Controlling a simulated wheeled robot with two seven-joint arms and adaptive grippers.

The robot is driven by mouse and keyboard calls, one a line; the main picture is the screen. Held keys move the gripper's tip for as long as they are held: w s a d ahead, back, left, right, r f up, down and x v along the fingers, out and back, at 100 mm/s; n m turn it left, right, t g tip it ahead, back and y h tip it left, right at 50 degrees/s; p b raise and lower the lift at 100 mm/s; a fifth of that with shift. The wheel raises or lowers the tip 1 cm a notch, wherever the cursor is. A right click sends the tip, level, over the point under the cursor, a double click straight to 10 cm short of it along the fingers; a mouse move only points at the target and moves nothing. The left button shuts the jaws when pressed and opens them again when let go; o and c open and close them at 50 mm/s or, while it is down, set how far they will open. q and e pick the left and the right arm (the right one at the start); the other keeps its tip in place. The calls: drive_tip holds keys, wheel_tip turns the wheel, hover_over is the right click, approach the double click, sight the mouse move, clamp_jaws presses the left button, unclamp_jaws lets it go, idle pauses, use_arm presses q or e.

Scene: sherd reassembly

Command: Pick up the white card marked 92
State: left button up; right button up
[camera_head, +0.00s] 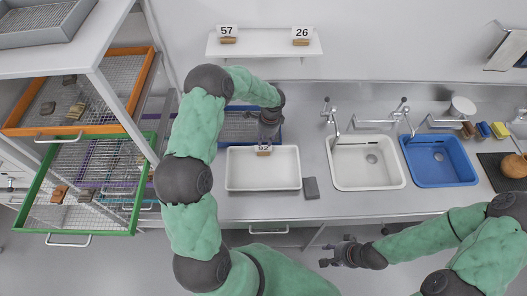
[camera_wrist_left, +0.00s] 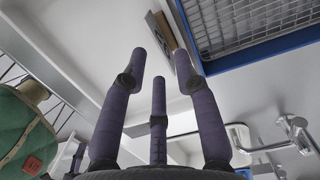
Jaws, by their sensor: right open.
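The white card marked 92 (camera_head: 264,148) stands in a small wooden block at the back edge of the white tray (camera_head: 263,187). My left gripper (camera_head: 266,138) is directly above and behind it in the head view, with the fingers partly hidden. In the left wrist view, my left gripper (camera_wrist_left: 160,62) has its three fingers spread, and the wooden block (camera_wrist_left: 165,30) lies just beyond the fingertips, partly hidden by one finger. I cannot tell whether they touch. My right gripper (camera_head: 338,253) is open and empty in front of the counter.
A blue wire-mesh tray (camera_wrist_left: 258,25) lies beside the card. Cards 57 (camera_head: 227,31) and 26 (camera_head: 301,33) stand on a wall shelf. Drawers with sherds are at left.

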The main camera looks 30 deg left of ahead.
sight(263, 146)
use_arm(q)
drive_tip(key=f, duration=0.5)
drive_tip(key=shift+a, duration=0.35)
drive_tip(key=shift+s, duration=0.1)
clamp_jaws()
